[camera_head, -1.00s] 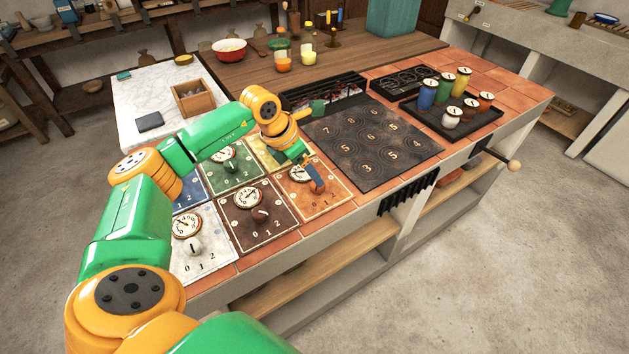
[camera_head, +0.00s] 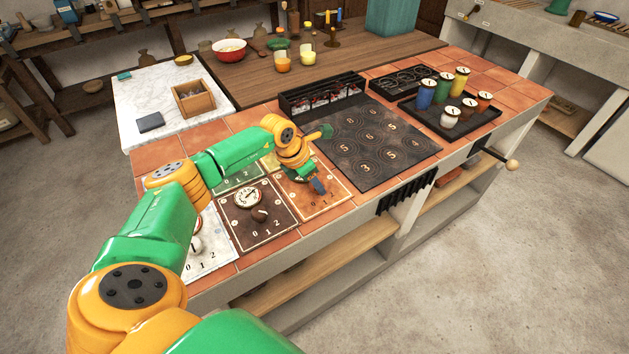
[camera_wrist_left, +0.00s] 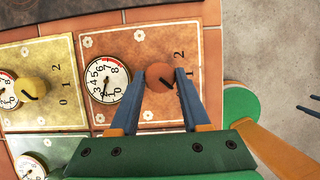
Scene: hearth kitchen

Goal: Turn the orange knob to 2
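The orange knob (camera_wrist_left: 160,77) is a round disc with a dark pointer mark, on the orange panel (camera_head: 322,206). In the left wrist view the mark points to the lower right, away from the 2; the 0 is hidden behind a finger. My left gripper (camera_head: 317,184) is down at this panel, with its blue fingers on either side of the knob in the left wrist view (camera_wrist_left: 161,73). The fingers are apart; I cannot tell whether they touch the knob.
A gauge (camera_wrist_left: 108,80) sits beside the knob. Adjoining panels are yellow (camera_wrist_left: 45,60), brown (camera_head: 258,225), green (camera_wrist_left: 60,150) and white (camera_head: 210,255), several with their own knobs. The black numbered plate (camera_head: 385,150) lies right of the gripper; a dark tray (camera_head: 440,128) holds several jars.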

